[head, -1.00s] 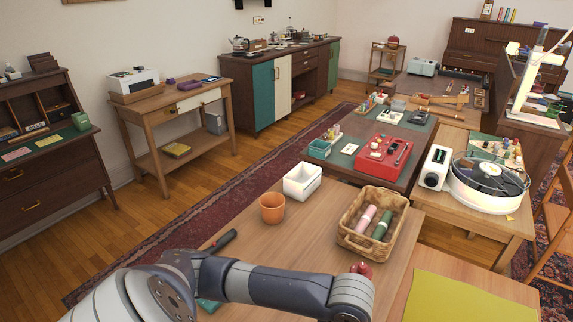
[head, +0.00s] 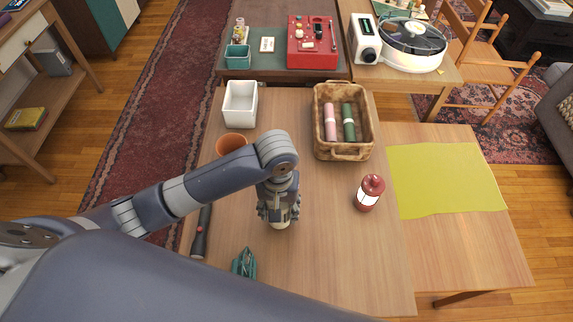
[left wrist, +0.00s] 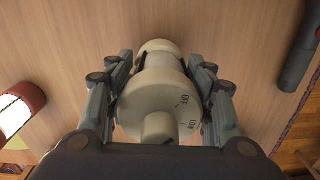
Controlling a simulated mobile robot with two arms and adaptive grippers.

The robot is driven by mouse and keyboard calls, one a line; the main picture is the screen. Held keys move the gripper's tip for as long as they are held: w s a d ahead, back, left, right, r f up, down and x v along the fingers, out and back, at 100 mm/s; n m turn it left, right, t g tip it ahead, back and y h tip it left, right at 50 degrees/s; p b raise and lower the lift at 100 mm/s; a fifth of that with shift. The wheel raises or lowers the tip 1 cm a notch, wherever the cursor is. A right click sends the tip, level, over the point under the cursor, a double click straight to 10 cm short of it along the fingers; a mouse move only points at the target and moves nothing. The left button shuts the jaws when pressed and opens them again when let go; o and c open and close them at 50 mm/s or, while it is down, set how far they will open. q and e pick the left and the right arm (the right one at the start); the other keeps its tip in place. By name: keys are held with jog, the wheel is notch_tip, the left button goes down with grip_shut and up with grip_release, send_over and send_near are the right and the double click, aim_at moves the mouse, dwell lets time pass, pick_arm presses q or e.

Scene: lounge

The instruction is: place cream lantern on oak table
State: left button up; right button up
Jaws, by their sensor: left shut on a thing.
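The cream lantern (head: 281,224) shows below my left gripper (head: 278,208) in the head view, mostly hidden by the gripper. In the left wrist view the lantern (left wrist: 158,96) fills the space between the two fingers (left wrist: 160,88), which are shut on its sides. It is over the middle of the wooden table (head: 325,265); I cannot tell whether its base touches the top. Which table is the oak one is not marked. My right gripper is not in view.
A red lantern (head: 370,193) stands right of the gripper. A basket with rolls (head: 343,150), white bin (head: 240,104) and orange pot (head: 231,144) are behind. A flashlight (head: 201,232) and teal object (head: 244,263) lie left. The adjoining table has a yellow mat (head: 445,180).

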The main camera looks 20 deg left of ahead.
pick_arm(q)
jog(key=shift+n, duration=0.6)
jog(key=d, duration=0.2)
jog(key=w+d+r+p, duration=0.1)
jog(key=d, duration=0.1)
jog(key=w+d+p, duration=0.1)
jog(key=d, duration=0.1)
jog(key=shift+w+d+r, duration=0.1)
jog(key=shift+w+r, duration=0.1)
jog(key=d+r+n+p, duration=0.15)
jog(key=d+p, duration=0.25)
jog(key=d, duration=0.7)
jog(key=w+a+f+p, duration=0.1)
jog(key=a, duration=0.4)
jog(key=w+a+f+p, duration=0.1)
jog(key=w+a+p, duration=0.1)
jog(key=a, duration=0.3)
jog(key=w+a+f+p, duration=0.1)
jog(key=a+f+p, duration=0.1)
jog(key=a, duration=0.3)
jog(key=shift+w+a, duration=0.15)
jog(key=shift+w, duration=0.15)
jog(key=shift+f, duration=0.35)
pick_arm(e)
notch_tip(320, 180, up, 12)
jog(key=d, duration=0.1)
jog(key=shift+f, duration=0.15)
